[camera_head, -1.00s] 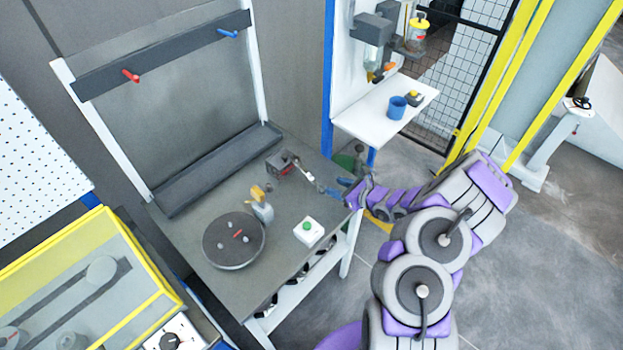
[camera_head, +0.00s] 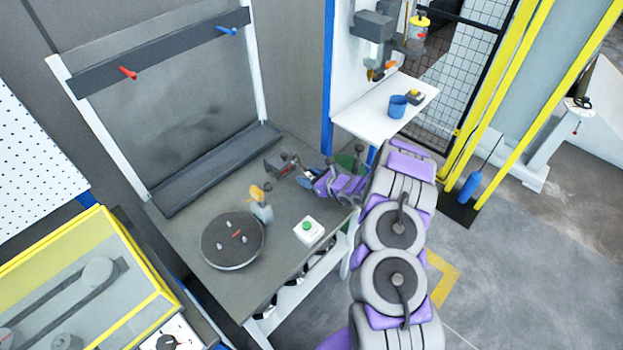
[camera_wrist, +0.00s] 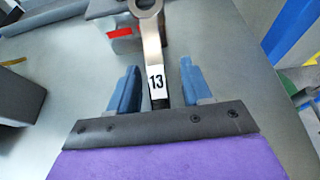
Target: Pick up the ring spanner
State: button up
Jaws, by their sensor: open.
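The ring spanner (camera_wrist: 152,48) shows in the wrist view with its ring end at the top and a white label reading 13 on its handle. My gripper (camera_wrist: 156,78) is open, with one blue finger on each side of the handle and a gap on both sides. The handle's lower end is hidden behind the gripper's dark plate. In the head view my gripper (camera_head: 309,178) is over the workbench (camera_head: 203,290) near its right edge, and the spanner is mostly hidden or too small to make out clearly.
A dark grey vise-like block (camera_head: 279,164) stands beside my gripper. A white box with a green button (camera_head: 308,230), an orange-topped bottle (camera_head: 262,205) and a round dark turntable (camera_head: 233,240) are on the bench. A shelf with a blue cup (camera_head: 397,106) is at the back right.

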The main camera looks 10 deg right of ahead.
jog(key=shift+w+a+f, duration=0.15)
jog(key=shift+w+a, duration=0.1)
grip_shut()
dwell(0.3)
